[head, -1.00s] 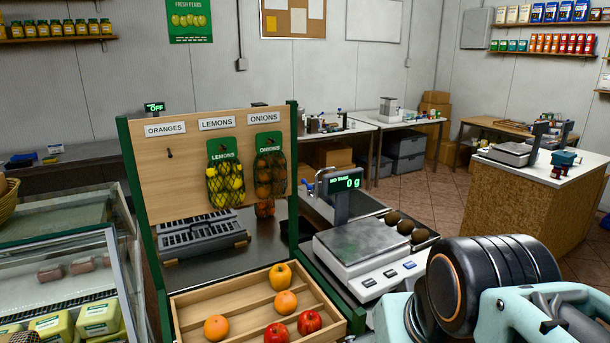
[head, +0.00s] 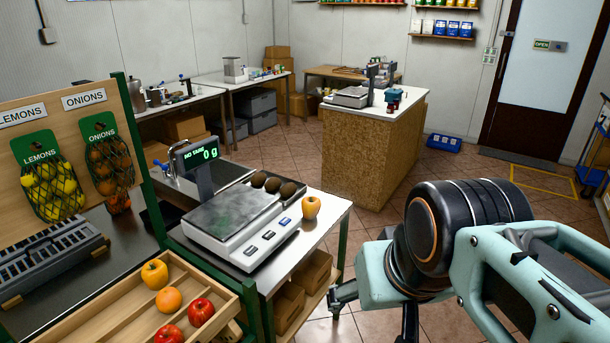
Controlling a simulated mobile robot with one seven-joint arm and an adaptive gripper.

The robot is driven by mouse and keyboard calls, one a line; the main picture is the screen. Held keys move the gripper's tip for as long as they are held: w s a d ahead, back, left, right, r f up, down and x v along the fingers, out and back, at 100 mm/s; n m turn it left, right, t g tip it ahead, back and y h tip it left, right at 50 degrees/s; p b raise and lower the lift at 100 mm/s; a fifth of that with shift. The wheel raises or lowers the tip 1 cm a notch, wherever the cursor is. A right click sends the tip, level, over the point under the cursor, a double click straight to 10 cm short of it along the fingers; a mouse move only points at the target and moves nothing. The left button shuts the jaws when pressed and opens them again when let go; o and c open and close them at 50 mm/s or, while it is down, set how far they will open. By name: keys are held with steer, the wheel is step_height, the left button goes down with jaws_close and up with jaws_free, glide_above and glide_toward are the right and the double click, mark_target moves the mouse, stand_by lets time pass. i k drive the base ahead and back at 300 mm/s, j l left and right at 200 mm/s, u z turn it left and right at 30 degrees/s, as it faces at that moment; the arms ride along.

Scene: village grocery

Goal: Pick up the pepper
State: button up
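A yellow-orange, rounded fruit or vegetable (head: 312,207) with a small stem sits on the metal counter, right of the scale. A similar yellow one (head: 155,273) lies in the wooden crate at the lower left. At this size I cannot tell for sure which is the pepper. My gripper (head: 372,314) is at the lower middle right, below my wrist. Its dark fingers are spread apart with nothing seen between them; one runs to the bottom edge. It is in front of and to the right of the counter, apart from both yellow items.
The scale (head: 224,220) reads 0 g, with several dark brown round items (head: 273,185) at its right edge. The wooden crate (head: 120,312) also holds an orange (head: 169,299) and red apples (head: 200,311). Boxes (head: 290,305) fill the shelf under the counter.

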mark_target(311, 205)
steer(key=i+l, duration=0.95)
steer(key=i+l+z, duration=0.1)
steer(key=i, duration=0.4)
steer(key=i+l, duration=0.1)
steer(key=l, duration=0.2)
steer(key=i+l+u, duration=0.15)
steer(key=k+l, duration=0.05)
steer(key=l, duration=0.05)
